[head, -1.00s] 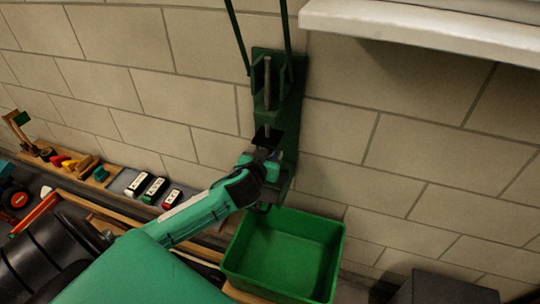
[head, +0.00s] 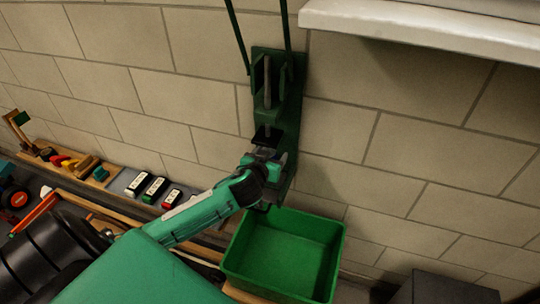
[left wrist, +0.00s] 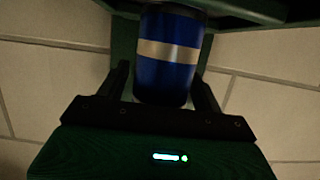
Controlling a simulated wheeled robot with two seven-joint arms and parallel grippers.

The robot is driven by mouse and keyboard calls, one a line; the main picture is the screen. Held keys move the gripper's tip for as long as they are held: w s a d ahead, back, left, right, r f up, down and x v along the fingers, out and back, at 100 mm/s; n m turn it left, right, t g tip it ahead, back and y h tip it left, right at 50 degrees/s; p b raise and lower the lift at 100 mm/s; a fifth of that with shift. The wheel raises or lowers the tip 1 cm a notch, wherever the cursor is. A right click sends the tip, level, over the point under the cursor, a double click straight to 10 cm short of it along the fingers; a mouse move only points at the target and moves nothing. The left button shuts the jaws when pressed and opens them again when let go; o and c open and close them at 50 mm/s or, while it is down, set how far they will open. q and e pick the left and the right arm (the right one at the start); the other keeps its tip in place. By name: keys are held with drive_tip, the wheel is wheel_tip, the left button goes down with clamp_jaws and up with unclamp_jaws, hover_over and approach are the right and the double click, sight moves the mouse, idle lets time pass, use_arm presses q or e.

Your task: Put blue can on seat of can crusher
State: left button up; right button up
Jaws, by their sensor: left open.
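The green can crusher (head: 294,95) is mounted on the brick wall, with its handle bars reaching up. My left gripper (head: 266,152) is at the lower part of the crusher in the head view, and covers what lies behind it. In the left wrist view the blue can (left wrist: 168,75), with a silver band, stands in front of the crusher's green back plate (left wrist: 124,42). My left gripper (left wrist: 165,92) is open there, with one finger on each side of the can's lower part. The can's top end is partly hidden under a dark green crusher part. Its seat contact is not clear.
A green bin (head: 285,255) is below the crusher. Small toy cars (head: 155,189) and other toys (head: 70,163) lie along the wall at left. A white ledge (head: 430,25) juts out at upper right. A dark box (head: 440,288) is at lower right.

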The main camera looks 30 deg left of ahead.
use_arm(q)
drive_tip(key=shift+r, duration=0.2)
drive_tip(key=v, duration=0.4)
drive_tip(key=shift+f, duration=0.2)
drive_tip(key=v, duration=0.8)
drive_tip(key=shift+r, duration=0.15)
use_arm(e)
drive_tip(key=shift+w+r, duration=0.15)
drive_tip(key=shift+r, duration=0.1)
drive_tip(key=shift+f, duration=0.1)
